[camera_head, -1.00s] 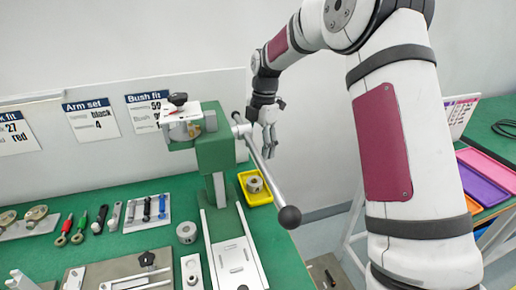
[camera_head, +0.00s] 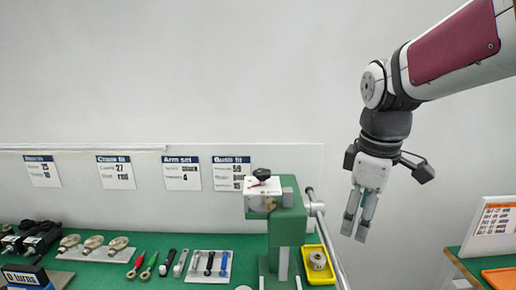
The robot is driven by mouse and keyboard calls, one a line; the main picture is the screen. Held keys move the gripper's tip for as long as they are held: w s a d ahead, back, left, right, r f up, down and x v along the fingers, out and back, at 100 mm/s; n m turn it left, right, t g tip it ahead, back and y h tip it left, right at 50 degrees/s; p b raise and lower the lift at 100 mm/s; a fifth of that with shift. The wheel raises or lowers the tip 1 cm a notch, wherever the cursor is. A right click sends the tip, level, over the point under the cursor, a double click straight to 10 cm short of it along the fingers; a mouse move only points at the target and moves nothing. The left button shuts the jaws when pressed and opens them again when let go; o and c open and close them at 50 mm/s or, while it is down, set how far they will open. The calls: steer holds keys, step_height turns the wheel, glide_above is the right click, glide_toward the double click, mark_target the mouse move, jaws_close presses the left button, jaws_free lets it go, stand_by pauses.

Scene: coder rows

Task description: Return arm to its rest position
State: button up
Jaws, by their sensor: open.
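My gripper (camera_head: 355,224) hangs at the right in the head view, pointing down in front of the bare wall. Its two fingers are apart with nothing between them. It is to the right of the green press (camera_head: 289,222) and its lever (camera_head: 328,240), and looks clear of both. My arm comes in from the upper right and bends down at the wrist.
The green bench (camera_head: 130,245) runs along the bottom left, with tools and a yellow tray (camera_head: 321,263) holding a grey round part (camera_head: 317,260). Signs (camera_head: 183,173) line the low panel. Another bench with an orange tray (camera_head: 502,279) and a sign board (camera_head: 492,226) is at the lower right.

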steer(key=s+r+m+t+p, duration=0.1)
steer(key=s+m+t+p, duration=0.1)
steer(key=s+m, duration=0.9)
steer(key=s+p, duration=0.1)
steer(key=s, duration=0.8)
steer(key=shift+s+r, duration=0.3)
steer(key=shift+r, duration=0.05)
